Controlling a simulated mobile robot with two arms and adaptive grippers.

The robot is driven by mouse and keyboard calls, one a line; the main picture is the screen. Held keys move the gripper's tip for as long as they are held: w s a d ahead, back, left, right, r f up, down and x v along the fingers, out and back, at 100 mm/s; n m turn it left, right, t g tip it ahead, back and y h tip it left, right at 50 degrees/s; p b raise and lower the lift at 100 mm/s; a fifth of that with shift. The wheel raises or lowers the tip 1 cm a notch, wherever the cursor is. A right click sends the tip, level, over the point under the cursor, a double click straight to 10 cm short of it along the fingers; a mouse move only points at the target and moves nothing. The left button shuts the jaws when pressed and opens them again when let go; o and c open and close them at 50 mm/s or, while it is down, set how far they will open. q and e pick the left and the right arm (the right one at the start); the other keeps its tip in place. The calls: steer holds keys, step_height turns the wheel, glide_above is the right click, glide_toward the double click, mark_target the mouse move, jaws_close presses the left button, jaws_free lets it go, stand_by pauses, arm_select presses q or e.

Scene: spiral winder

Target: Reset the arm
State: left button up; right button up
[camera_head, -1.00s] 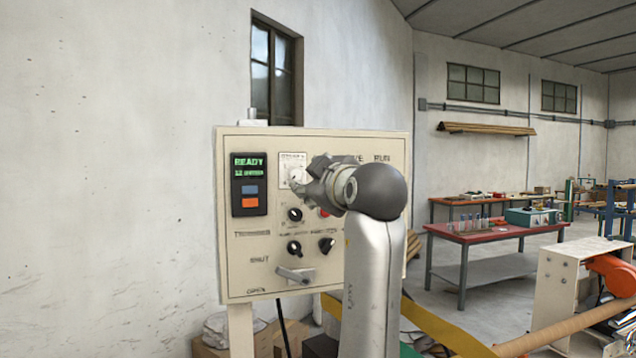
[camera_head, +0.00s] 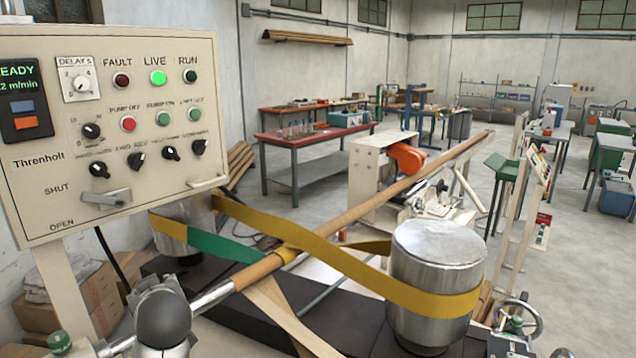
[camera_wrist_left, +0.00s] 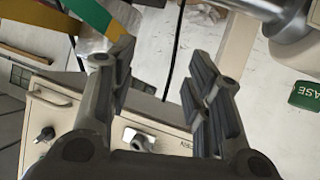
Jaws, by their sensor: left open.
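My left arm shows low in the head view, its dark ball-shaped joint (camera_head: 163,318) below the control panel (camera_head: 150,110). In the left wrist view my left gripper (camera_wrist_left: 160,85) has its two fingers apart with nothing between them. The panel (camera_wrist_left: 62,110) shows upside down behind the fingers, apart from them. In the head view the panel's display (camera_head: 25,95) reads READY, the LIVE lamp (camera_head: 158,78) glows green, and the FAULT lamp (camera_head: 121,80) is dark red. The metal lever (camera_head: 106,198) sits between SHUT and OPEN. My right gripper is not in view.
A yellow belt (camera_head: 330,255) runs around the metal drum (camera_head: 437,270) and wraps the long brown tube (camera_head: 370,205). A green band (camera_head: 222,246) joins it. Boxes (camera_head: 60,305) lie under the panel.

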arm_select(q)
steer(key=s+d+f+m+g+h, duration=0.2)
steer(key=s+d+f+m, duration=0.15)
steer(key=s+f, duration=0.7)
steer(key=s+d+f+m+g+h, duration=0.2)
steer(key=s+d+f+m+h, duration=0.15)
steer(key=s+f, duration=0.7)
steer(key=s+d+f+m+g+h, duration=0.1)
steer(key=s+d+f+m, duration=0.15)
steer(key=s, duration=0.35)
steer(key=s+d+f+m+g+h, duration=0.1)
steer(key=s+f+g, duration=0.15)
steer(key=s, duration=0.35)
steer(key=s+f+b, duration=0.3)
steer(key=f, duration=2.8)
steer(key=s+a+f+g+b, duration=0.1)
steer(key=s+a+f+g, duration=0.1)
steer(key=s+f, duration=1.4)
steer(key=shift+a+m, duration=0.25)
steer(key=shift+m, duration=0.1)
